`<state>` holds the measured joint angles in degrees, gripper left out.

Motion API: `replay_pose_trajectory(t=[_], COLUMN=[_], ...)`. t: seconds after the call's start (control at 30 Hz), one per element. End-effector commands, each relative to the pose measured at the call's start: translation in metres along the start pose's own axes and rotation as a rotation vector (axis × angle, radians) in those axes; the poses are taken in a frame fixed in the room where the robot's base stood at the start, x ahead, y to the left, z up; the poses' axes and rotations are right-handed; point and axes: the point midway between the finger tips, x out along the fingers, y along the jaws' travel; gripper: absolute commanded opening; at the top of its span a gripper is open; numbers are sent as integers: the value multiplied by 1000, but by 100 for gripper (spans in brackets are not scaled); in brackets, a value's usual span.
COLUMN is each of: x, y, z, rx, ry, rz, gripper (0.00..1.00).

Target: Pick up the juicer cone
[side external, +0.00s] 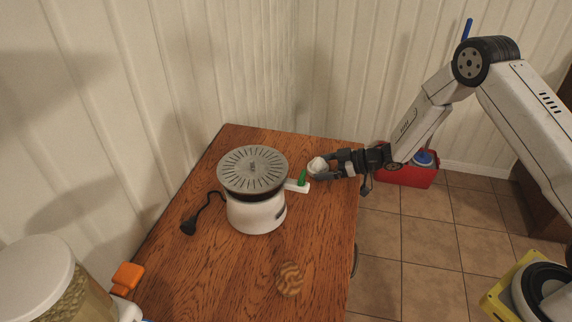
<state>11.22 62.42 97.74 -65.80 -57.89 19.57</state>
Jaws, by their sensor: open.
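A small white rounded piece (317,165), which looks like the juicer cone, is at the right side of the wooden table. My gripper (330,167) comes in from the right, low over the table edge, with its dark fingers open at this white piece. The fingertips hide part of it, and I cannot tell whether they touch it. Just left of it is the white juicer base (256,214), topped by a round grey slotted disc (252,169). Its white spout with a green part (302,177) points toward my gripper.
A black plug on a cord (188,226) lies left of the juicer. A round wooden striped piece (289,279) lies near the front. A lidded jar (40,290) and an orange item (128,275) are at the lower left. A red container (408,178) stands beyond the table.

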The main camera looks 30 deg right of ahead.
Motion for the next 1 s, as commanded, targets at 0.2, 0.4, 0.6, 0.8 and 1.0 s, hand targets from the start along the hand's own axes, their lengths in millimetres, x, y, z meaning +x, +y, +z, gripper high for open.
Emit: replay_pose_trajectory(t=[0.2, 0.4, 0.6, 0.8, 1.0], x=[0, 0, 0, 0, -2], y=[0, 0, 0, 0, 0], z=[0, 0, 0, 0, -1], rx=[0, 0, 0, 0, -1], ry=[0, -1, -1, 0, 0], rz=[0, 0, 0, 0, 0], gripper=[100, 100, 46, 26, 26])
